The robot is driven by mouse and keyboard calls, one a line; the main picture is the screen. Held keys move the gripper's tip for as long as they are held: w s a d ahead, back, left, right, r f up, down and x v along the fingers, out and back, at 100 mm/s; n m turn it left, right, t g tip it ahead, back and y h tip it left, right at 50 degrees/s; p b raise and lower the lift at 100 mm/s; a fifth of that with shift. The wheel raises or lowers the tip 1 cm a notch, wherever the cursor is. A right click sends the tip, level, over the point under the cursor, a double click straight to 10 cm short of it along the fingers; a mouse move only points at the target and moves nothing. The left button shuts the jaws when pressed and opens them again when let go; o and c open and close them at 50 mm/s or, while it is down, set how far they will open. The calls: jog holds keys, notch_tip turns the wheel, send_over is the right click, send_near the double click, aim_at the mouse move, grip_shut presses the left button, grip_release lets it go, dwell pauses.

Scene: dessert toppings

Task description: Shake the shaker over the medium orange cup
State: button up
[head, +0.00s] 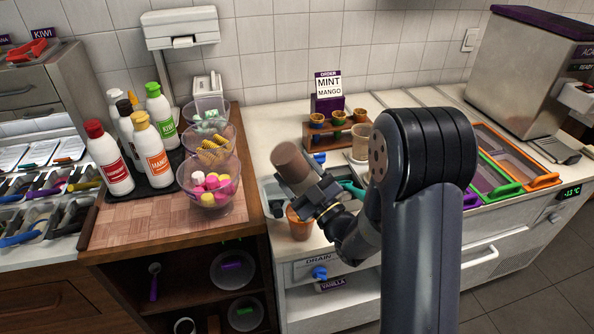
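My gripper (311,196) is closed around the lower part of a brown cylinder, which looks like the shaker (289,163). The shaker is tilted, its wide brown end pointing up and to the left. An orange cup (299,226) stands on the counter just below the gripper, near the front edge. The gripper and shaker are above the cup and apart from it, as far as I can see. The gripper hides part of the cup's rim and its inside. Whether anything falls from the shaker cannot be seen.
A wooden rack (325,143) with small cups stands behind, with a tan cup (360,146) beside it. Glass topping bowls (211,200) and bottles (109,163) stand at left. Colored-rim trays (497,192) are at right. My arm hides the middle of the counter.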

jog(key=shift+r, duration=0.1)
jog(key=shift+r+p, duration=3.5)
jog(key=shift+r, duration=0.5)
jog(key=shift+f, duration=0.1)
notch_tip(320, 180, down, 8)
jog(key=b, duration=0.6)
jog(key=shift+f+b, duration=0.1)
jog(key=shift+b, duration=0.3)
